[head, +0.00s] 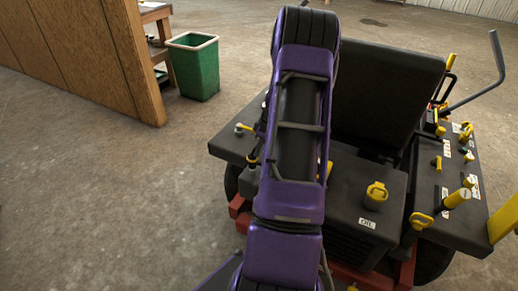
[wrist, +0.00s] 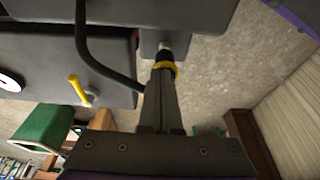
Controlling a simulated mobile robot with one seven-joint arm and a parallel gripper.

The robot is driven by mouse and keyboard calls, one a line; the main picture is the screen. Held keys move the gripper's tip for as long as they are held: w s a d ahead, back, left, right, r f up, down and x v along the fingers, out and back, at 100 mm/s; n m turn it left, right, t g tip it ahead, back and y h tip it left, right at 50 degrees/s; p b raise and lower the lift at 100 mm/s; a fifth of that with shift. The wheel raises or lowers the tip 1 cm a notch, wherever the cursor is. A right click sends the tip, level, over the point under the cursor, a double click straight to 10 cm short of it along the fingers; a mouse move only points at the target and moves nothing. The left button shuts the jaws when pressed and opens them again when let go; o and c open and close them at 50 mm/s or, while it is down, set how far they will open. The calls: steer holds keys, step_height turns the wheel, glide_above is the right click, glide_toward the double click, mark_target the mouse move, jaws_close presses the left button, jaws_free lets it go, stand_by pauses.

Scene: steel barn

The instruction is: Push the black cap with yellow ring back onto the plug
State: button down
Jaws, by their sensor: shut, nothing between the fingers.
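The black cap with a yellow ring shows in the wrist view (wrist: 166,58), just beyond the tips of my gripper (wrist: 164,72). My gripper's fingers are shut together with nothing between them and point at the cap. Their tips overlap the yellow ring in the picture; I cannot tell whether they touch it. A pale piece, apparently the plug (wrist: 165,44), shows between the cap and a grey block of the machine. I cannot tell how far the cap sits on it. In the head view my arm hides the gripper tips.
The machine has a dark seat (head: 385,90), a yellow oil cap (head: 376,192) and a right console (head: 455,185) with several yellow-handled levers. A black bent bar (wrist: 100,65) runs close left of my fingers. A green bin (head: 194,68) stands by a wooden partition (head: 95,50). The left floor is clear.

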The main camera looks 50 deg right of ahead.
mark_target(252, 161)
steer(key=shift+f+b, duration=1.55)
steer(key=shift+f, duration=0.3)
steer(key=shift+a+r, duration=0.1)
steer(key=shift+r, duration=0.05)
